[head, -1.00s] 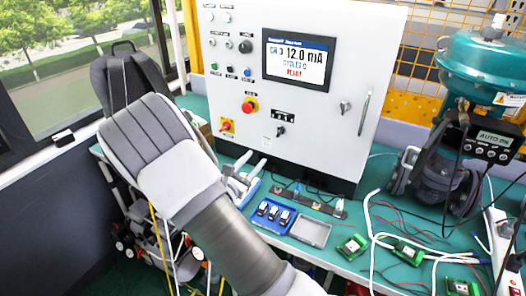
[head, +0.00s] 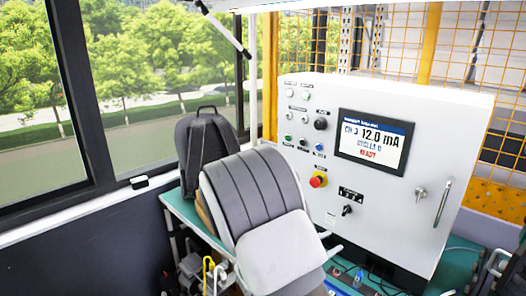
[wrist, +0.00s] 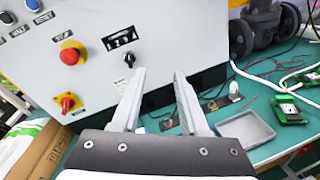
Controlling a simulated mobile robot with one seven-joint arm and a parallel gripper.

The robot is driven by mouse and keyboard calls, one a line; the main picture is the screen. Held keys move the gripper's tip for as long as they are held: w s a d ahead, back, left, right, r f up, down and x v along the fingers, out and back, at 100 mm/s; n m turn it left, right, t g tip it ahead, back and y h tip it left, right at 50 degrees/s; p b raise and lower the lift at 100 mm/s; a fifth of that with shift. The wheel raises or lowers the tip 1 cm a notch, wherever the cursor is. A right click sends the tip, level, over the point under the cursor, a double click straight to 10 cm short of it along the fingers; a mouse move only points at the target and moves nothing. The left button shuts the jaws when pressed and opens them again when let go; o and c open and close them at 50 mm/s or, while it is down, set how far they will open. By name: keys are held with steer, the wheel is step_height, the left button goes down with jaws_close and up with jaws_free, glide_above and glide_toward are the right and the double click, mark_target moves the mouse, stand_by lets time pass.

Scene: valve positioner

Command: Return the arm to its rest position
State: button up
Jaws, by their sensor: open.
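My gripper (wrist: 160,95) shows in the wrist view with its two grey fingers apart and nothing between them. It is in front of the lower part of the white control cabinet (head: 385,165), above the green bench (wrist: 290,75). I cannot tell its exact distance from the cabinet. In the head view, my grey arm covers the lower middle and hides most of the bench, and the gripper's fingertips barely show beside it.
The cabinet carries a red emergency button (wrist: 72,54), a red-and-yellow switch (wrist: 67,102) and a black selector (wrist: 128,59). A grey tray (wrist: 245,132) and green circuit boards (wrist: 288,107) lie on the bench. A cardboard box (wrist: 35,150) and a backpack (head: 205,150) stand left.

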steer(key=s+d+r+m+g+y, duration=0.35)
steer(key=s+m, duration=0.25)
steer(key=s, duration=0.2)
steer(key=s+d+r+m+g+y, duration=0.2)
steer(key=s+r+m+g, duration=0.1)
steer(key=s+m+g, duration=0.4)
steer(key=s+a+r+m+t+y, duration=0.6)
steer(key=s+a+r+m+y, duration=0.1)
steer(key=s, duration=0.4)
steer(key=a+y, duration=0.1)
steer(key=a, duration=0.1)
steer(key=shift+s+a, duration=0.15)
steer(key=shift+a, duration=0.25)
